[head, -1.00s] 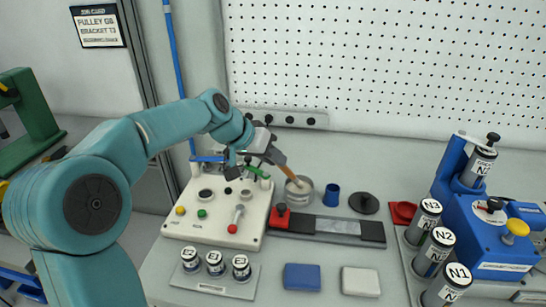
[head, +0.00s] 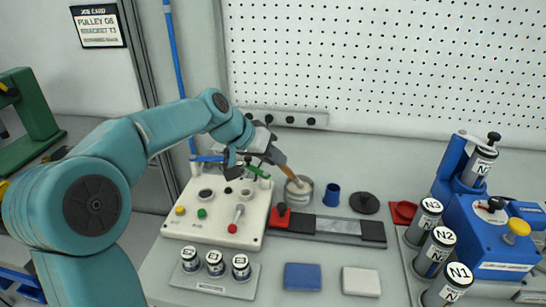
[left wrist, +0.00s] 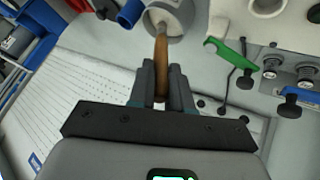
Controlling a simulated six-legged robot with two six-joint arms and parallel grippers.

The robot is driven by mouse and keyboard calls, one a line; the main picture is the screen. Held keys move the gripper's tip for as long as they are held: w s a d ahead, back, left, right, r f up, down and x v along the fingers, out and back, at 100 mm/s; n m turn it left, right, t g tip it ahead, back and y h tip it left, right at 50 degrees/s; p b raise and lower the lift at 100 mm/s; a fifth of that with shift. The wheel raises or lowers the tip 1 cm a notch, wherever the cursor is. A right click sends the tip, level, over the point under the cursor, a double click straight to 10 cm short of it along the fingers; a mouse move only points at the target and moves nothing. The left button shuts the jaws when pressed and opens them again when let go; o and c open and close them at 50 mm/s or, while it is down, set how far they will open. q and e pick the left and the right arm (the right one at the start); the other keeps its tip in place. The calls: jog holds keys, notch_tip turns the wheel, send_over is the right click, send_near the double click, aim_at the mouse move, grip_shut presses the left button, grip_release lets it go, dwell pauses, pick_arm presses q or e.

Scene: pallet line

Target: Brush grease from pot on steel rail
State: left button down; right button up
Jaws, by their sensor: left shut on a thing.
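My left gripper (head: 274,153) is shut on the brown wooden handle of the brush (head: 287,169). The brush slants down to the right, with its lower end in the round metal pot (head: 299,188). In the left wrist view the brush handle (left wrist: 162,65) runs from between the fingers (left wrist: 162,85) to the pot (left wrist: 180,15). The bristles are hidden in the pot. The steel rail (head: 337,227) lies flat in a dark holder in front of the pot, with a red knob at its left end. My right gripper is not in view.
A white control panel (head: 215,228) stands left of the rail. A blue cup (head: 332,195) and a black disc (head: 364,203) lie right of the pot. Blue (head: 302,277) and white (head: 361,282) pads lie in front. Labelled cylinders (head: 431,250) and a blue machine (head: 492,238) stand right.

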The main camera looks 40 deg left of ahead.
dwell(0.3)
pick_arm(q)
notch_tip(320, 180, up, 7)
jog(key=p, duration=0.5)
jog(key=shift+p, duration=0.35)
jog(key=shift+f, duration=0.1)
notch_tip(320, 180, down, 7)
jog(key=b, duration=0.6)
jog(key=shift+f, duration=0.15)
jog(key=shift+r, duration=0.2)
jog(key=shift+p, duration=0.3)
